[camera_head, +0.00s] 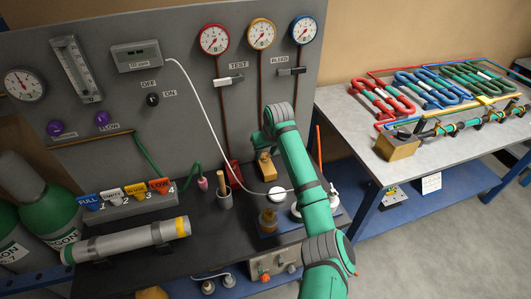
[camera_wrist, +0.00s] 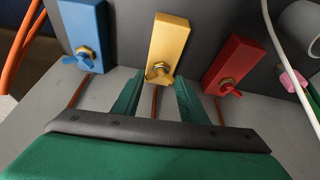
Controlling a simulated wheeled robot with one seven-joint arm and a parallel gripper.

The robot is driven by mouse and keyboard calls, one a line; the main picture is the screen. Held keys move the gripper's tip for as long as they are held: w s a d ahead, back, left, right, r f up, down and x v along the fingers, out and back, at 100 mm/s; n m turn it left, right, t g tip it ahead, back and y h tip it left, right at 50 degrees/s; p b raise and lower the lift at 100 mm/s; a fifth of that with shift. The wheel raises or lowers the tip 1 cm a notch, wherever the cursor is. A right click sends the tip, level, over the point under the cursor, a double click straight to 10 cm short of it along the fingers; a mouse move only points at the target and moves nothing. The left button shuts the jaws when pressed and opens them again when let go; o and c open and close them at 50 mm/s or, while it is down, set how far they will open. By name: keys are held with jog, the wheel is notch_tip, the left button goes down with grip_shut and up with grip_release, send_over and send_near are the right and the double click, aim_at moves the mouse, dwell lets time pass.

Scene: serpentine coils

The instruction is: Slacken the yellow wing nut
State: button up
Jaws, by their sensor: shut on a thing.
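In the wrist view the yellow wing nut (camera_wrist: 162,78) sits on a brass fitting at the end of a yellow block (camera_wrist: 170,38). My gripper (camera_wrist: 158,82) has its two green fingers on either side of this wing nut and is shut on it. In the head view the yellow block (camera_head: 267,167) stands on the dark bench beside my arm. The wing nut is too small to make out there, and my fingers are not clearly seen.
A blue block with a blue wing nut (camera_wrist: 84,62) is left of the yellow one, and a red block with a red wing nut (camera_wrist: 229,87) is right. A white hose (camera_wrist: 283,45) hangs at the right. Gauges (camera_head: 262,33) line the back panel.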

jog(key=n+y, duration=0.1)
jog(key=n, duration=0.2)
jog(key=n+g+y, duration=0.1)
jog(key=n, duration=0.2)
jog(key=shift+w+d+n, duration=0.2)
jog(key=shift+n, duration=0.1)
jog(key=shift+w+d+f+n+g+y, duration=0.1)
jog(key=shift+n+g, duration=0.25)
jog(key=shift+n, duration=0.4)
jog(key=shift+a+r+n+g+y, duration=0.1)
jog(key=shift+n+g, duration=0.3)
jog(key=shift+n, duration=0.4)
jog(key=shift+w+d+f+n+g+y, duration=0.1)
jog(key=shift+n+g, duration=0.25)
jog(key=shift+n, duration=0.4)
jog(key=o, duration=1.1)
jog(key=shift+d, duration=0.1)
